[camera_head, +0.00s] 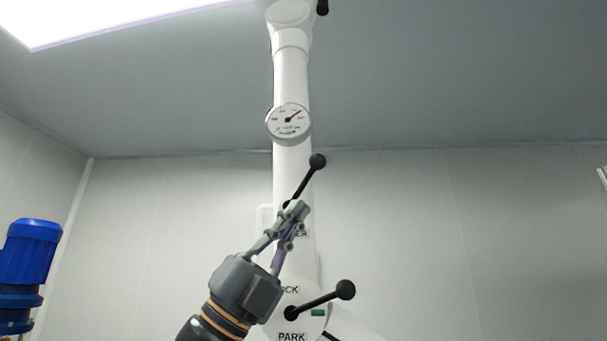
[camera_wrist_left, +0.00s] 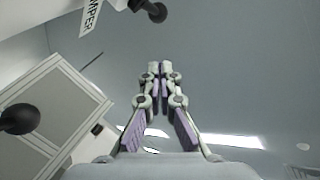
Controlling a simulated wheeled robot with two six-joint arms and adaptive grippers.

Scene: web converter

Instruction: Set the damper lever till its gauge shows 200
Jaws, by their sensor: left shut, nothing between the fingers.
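The damper lever (camera_head: 304,181) is a black rod with a ball knob, tilted up to the right on the white column. My left gripper (camera_head: 298,208) is shut and empty, its fingertips in front of the lever's lower end in the head view. The lever's pivot and most of its label are hidden behind it. In the left wrist view the fingers (camera_wrist_left: 160,68) are closed together, and the DAMPER label (camera_wrist_left: 91,16) and a black knob (camera_wrist_left: 157,12) show at the top, apart from the fingertips. The round white gauge (camera_head: 289,121) has a red needle pointing up-right; its numbers are too small to read.
A second black lever (camera_head: 325,299) with a ball knob sits lower on the column, beside LOCK and PARK markings. A dark knob (camera_wrist_left: 18,118) shows at the left of the wrist view. A blue motor-like unit (camera_head: 30,255) stands at far left. Space right of the column looks clear.

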